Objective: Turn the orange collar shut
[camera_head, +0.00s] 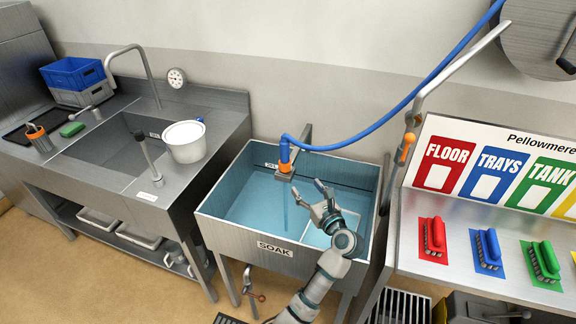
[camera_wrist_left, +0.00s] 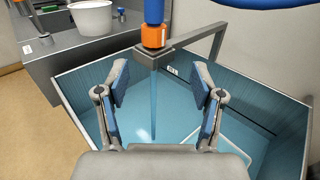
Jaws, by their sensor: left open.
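The orange collar (camera_head: 285,166) sits at the lower end of the blue hose, above the soak basin, on a grey bracket arm. In the left wrist view the collar (camera_wrist_left: 154,36) shows at the top centre, beyond the fingertips. A thin stream of water (camera_wrist_left: 154,105) falls from below it into the basin. My left gripper (camera_head: 308,188) is open and empty over the basin, below and to the right of the collar, apart from it. Its two blue-padded fingers (camera_wrist_left: 160,76) are spread wide in the wrist view. My right gripper is not in view.
The blue hose (camera_head: 370,140) runs up to the right. The soak basin (camera_head: 222,232) holds water and a pale tray-like shape. A white bucket (camera_head: 184,142) stands on the left counter. Coloured brushes (camera_head: 488,250) lie on the right shelf. An orange-handled valve (camera_head: 405,148) is on the right pipe.

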